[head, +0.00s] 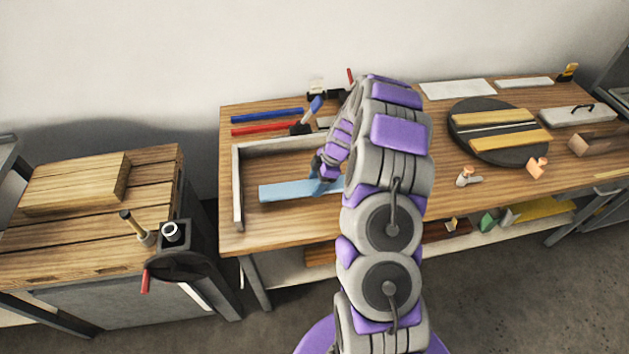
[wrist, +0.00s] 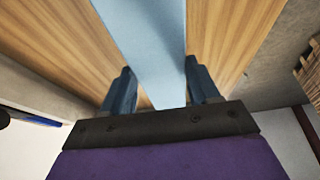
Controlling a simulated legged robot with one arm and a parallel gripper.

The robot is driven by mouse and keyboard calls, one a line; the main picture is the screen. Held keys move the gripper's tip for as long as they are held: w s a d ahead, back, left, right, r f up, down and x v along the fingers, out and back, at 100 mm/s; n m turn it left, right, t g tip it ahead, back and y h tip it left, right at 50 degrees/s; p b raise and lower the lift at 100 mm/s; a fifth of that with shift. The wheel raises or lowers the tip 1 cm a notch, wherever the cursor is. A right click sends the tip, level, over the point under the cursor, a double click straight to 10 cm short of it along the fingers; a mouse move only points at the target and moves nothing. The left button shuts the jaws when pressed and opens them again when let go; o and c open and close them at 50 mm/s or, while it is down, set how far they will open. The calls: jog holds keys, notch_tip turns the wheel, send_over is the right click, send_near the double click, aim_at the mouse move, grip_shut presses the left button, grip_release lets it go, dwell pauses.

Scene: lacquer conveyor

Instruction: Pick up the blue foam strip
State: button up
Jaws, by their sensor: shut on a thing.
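My gripper (head: 325,181) is at the strip, right of the strip's visible middle. In the wrist view the strip (wrist: 150,45) runs between the two dark fingers of my gripper (wrist: 162,92), one finger at each long edge. The gripper is shut on the strip. I cannot tell whether the strip is lifted clear of the bench.
A round dark turntable (head: 463,127) with yellow strips stands right.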

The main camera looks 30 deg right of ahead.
jog(key=s, duration=0.5)
jog(key=s+r+p, duration=0.1)
jog(key=s, duration=0.3)
jog(key=s+p, duration=0.1)
jog(key=s, duration=0.4)
jog(key=shift+s+r, duration=0.25)
jog(key=shift+s, duration=0.05)
jog(key=w+a+r+m+t+h, duration=0.1)
jog(key=w+a+r+m+h, duration=0.1)
jog(key=w+a+r+m, duration=0.4)
jog(key=w+a+r+m+t+h, duration=0.2)
jog(key=w+a+r+m, duration=0.4)
jog(key=a+r+m, duration=0.2)
jog(key=a, duration=0.2)
jog(key=shift+w+a, duration=0.35)
jog(key=shift+a, duration=0.05)
